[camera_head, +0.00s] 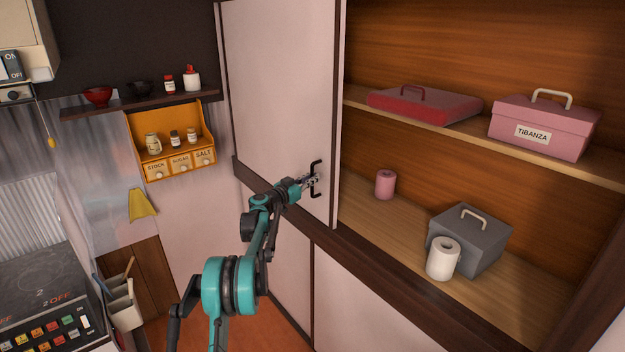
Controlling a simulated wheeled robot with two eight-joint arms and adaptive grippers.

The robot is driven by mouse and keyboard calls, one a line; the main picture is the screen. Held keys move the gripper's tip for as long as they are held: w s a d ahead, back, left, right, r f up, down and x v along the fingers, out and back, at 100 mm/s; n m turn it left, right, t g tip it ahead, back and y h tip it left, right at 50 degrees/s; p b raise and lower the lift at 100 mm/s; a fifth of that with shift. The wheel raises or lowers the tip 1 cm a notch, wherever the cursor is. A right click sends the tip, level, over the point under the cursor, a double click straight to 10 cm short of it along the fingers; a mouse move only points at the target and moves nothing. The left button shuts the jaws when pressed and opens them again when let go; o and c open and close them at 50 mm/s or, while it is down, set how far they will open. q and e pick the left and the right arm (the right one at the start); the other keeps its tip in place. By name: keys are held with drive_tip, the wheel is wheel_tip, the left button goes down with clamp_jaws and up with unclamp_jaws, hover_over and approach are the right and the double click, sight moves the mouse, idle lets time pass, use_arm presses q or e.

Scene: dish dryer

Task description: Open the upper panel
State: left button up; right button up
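The upper panel (283,85) is a tall pale pink board with dark trim, at the left of the cupboard opening. The cupboard stands open to its right, with its shelves in plain view. A black bracket-shaped handle (317,184) sits near the panel's lower right edge. My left gripper (311,182) is at this handle, its fingers overlapping it. The fingers are too small to tell whether they are closed around it. My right gripper is not in view.
Inside the cupboard are a red case (425,104), a pink TIBANZA box (560,122), a grey box (485,240), a white roll (443,262) and a pink roll (385,185). An orange spice rack (180,112) hangs on the left wall below a dark shelf (130,104).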

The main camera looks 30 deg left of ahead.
use_arm(q)
drive_tip(key=o, duration=0.5)
drive_tip(key=shift+c, duration=0.2)
drive_tip(key=shift+s, duration=0.1)
drive_tip(key=s+a, duration=0.1)
drive_tip(key=s, duration=1)
drive_tip(key=shift+s+a, duration=0.35)
drive_tip(key=shift+s, duration=0.05)
drive_tip(key=shift+d, duration=0.1)
